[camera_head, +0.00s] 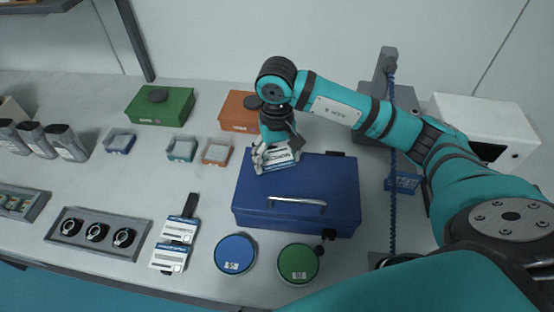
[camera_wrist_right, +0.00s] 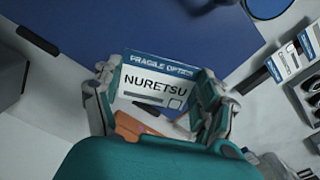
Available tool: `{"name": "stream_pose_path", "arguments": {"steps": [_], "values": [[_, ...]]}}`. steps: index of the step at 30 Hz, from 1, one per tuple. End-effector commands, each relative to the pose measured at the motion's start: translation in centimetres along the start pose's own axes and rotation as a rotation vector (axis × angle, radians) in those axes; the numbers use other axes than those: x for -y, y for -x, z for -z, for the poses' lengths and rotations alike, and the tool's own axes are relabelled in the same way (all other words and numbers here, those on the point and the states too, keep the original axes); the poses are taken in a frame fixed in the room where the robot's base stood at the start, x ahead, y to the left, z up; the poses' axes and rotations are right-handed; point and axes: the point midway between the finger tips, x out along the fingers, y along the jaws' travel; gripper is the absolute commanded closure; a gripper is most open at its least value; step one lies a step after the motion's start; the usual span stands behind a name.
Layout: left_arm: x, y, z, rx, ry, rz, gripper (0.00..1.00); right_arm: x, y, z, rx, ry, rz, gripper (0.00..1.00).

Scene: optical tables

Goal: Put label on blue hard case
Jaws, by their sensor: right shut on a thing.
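The blue hard case (camera_head: 300,188) lies closed on the table in the middle of the head view, its silver handle toward the front. My right gripper (camera_head: 272,158) is shut on a white and blue label (camera_head: 277,162) over the back left corner of the case. In the right wrist view the label (camera_wrist_right: 158,82) reads "FRAGILE OPTICS" and "NURETSU" and sits between both fingers of the gripper (camera_wrist_right: 155,95). The case (camera_wrist_right: 150,30) shows beyond it. I cannot tell whether the label touches the lid. My left gripper is not in view.
More labels (camera_head: 173,240) lie left of the case. A blue round tin (camera_head: 236,254) and a green one (camera_head: 298,263) stand in front. An orange box (camera_head: 236,112) and a green box (camera_head: 160,106) stand behind, with small trays (camera_head: 182,149) nearby. A lens rack (camera_head: 98,233) is at front left.

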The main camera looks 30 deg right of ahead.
Motion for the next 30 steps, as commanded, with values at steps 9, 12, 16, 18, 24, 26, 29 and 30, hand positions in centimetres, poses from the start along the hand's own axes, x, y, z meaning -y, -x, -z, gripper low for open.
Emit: {"name": "stream_pose_path", "arguments": {"steps": [9, 12, 16, 18, 24, 26, 29, 30], "values": [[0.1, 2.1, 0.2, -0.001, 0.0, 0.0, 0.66, -0.1, -3.2, 0.1, 0.004, 0.0, -0.001, 0.43], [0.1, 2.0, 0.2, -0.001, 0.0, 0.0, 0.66, -0.1, -3.6, 0.2, 0.0, 0.001, 0.0, 0.43], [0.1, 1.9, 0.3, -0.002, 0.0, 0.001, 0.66, -0.1, -3.6, 0.2, 0.0, 0.001, 0.0, 0.43], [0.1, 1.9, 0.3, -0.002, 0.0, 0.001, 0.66, -0.1, -3.7, 0.2, 0.0, 0.001, 0.0, 0.43], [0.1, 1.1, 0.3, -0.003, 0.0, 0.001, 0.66, -0.1, -4.2, 0.2, 0.0, 0.001, 0.0, 0.43], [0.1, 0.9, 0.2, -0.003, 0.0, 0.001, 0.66, -0.1, -4.3, 0.1, 0.001, 0.001, -0.001, 0.43], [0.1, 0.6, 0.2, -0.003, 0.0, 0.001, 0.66, -0.1, -4.7, 0.1, 0.003, 0.0, -0.002, 0.43], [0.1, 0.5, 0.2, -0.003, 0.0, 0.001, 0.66, -0.1, -4.8, 0.0, 0.004, 0.0, -0.002, 0.43]]}}
